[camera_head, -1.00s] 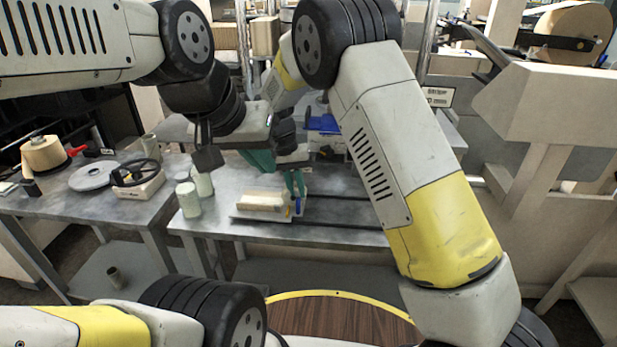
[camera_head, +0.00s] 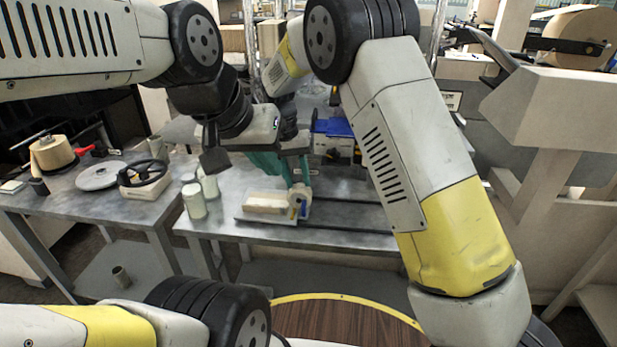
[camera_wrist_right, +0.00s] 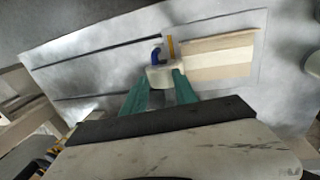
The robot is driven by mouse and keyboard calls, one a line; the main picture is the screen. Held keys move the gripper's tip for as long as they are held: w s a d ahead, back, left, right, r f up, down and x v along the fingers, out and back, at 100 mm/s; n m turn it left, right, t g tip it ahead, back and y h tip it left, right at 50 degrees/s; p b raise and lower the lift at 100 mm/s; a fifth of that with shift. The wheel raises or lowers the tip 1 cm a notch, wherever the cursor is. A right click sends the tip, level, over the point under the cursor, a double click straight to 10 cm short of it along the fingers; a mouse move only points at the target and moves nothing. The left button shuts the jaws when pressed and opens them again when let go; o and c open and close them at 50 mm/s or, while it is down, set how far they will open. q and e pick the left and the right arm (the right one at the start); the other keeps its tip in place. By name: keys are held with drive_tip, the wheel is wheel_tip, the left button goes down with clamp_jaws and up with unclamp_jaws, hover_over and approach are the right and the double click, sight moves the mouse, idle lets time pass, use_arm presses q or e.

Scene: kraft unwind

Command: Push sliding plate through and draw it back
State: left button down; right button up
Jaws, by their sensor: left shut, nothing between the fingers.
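A pale flat block (camera_head: 264,203) lies on a thin grey plate (camera_head: 243,218) on the metal bench; I take this as the sliding plate assembly. The block also shows in the right wrist view (camera_wrist_right: 217,55). Beside its end is a cream piece (camera_head: 300,194) with blue and yellow parts. My right gripper (camera_wrist_right: 158,80) has its teal fingers apart, one on each side of that cream piece (camera_wrist_right: 163,77); I cannot tell whether they press on it. My left gripper (camera_head: 266,168) is shut and empty above the bench, behind the block, partly hidden by its wrist.
Two pale cylinders (camera_head: 193,201) stand left of the block. A left table holds a black handwheel (camera_head: 143,174), a grey disc (camera_head: 100,176) and a tan roll (camera_head: 51,152). A blue-topped box (camera_head: 336,127) stands behind. Dark slots run along the bench to the right.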

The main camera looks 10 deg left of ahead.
sight(305, 198)
drive_tip(key=shift+a+r, duration=0.2)
drive_tip(key=shift+r, duration=0.6)
drive_tip(key=shift+a+r, duration=0.15)
drive_tip(key=shift+r, duration=0.65)
